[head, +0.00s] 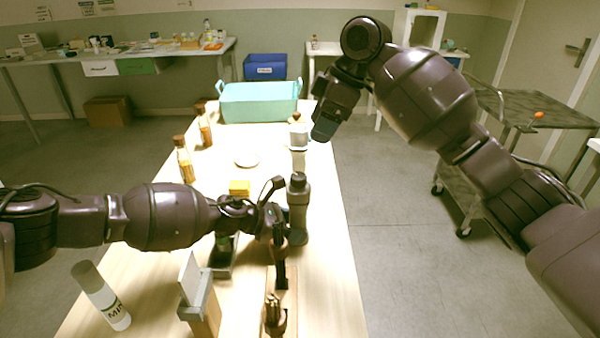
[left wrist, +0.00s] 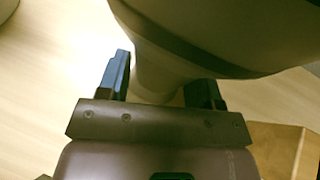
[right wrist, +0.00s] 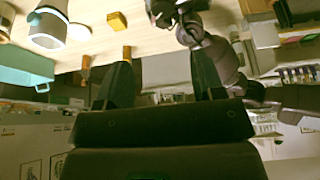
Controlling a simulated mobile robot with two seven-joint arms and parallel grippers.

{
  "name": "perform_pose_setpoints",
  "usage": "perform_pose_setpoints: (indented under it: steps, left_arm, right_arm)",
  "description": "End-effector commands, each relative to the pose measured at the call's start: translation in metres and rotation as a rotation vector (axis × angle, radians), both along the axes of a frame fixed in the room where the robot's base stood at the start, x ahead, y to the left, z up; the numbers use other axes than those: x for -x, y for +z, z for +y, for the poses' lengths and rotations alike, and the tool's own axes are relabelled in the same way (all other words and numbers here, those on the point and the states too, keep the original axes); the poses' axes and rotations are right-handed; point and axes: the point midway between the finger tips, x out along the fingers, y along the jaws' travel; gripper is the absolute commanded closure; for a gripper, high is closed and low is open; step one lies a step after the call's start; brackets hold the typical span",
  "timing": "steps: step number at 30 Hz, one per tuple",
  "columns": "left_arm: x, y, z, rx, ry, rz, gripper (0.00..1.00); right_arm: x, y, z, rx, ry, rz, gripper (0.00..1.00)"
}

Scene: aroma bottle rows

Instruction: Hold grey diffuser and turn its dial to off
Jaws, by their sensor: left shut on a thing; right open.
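The grey diffuser (head: 298,208) stands upright on the table near its right edge in the head view. My left gripper (head: 282,222) reaches it from the left and is shut on it. In the left wrist view the fingers (left wrist: 160,88) stand on both sides of the diffuser's narrow part, with its wide body (left wrist: 220,35) above. I cannot make out the dial's setting. My right gripper (head: 323,128) is open, raised beyond the diffuser near the table's right edge. In the right wrist view its fingers (right wrist: 163,85) are apart with nothing between them.
White bottles (head: 298,158) stand behind the diffuser. Amber bottles (head: 185,160) line the left side, with a yellow block (head: 239,187) between. A teal bin (head: 260,102) is at the far end. A white cylinder (head: 100,295) and a card holder (head: 202,305) are in front.

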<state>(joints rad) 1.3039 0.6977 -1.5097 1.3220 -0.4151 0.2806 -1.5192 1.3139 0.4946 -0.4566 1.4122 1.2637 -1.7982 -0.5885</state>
Motion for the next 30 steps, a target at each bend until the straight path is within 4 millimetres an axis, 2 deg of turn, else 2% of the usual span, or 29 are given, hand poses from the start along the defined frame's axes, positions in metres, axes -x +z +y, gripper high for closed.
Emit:
perform_pose_setpoints:
  steps: [1, 8, 21, 30]
  left_arm:
    - [0.004, -0.01, 0.001, -0.006, -0.004, 0.011, 0.53]
    - [0.004, -0.01, 0.001, -0.006, -0.004, 0.011, 0.53]
    - [0.004, -0.01, 0.001, -0.006, -0.003, 0.011, 0.53]
    - [0.004, -0.01, 0.001, -0.006, -0.003, 0.011, 0.53]
  right_arm:
    - [0.002, -0.004, -0.002, 0.012, 0.02, 0.011, 0.38]
    - [0.004, -0.016, 0.0, 0.03, 0.054, 0.008, 0.38]
    - [0.004, -0.082, 0.028, 0.028, 0.051, 0.008, 0.38]
    - [0.003, -0.112, 0.04, 0.029, 0.049, 0.007, 0.38]
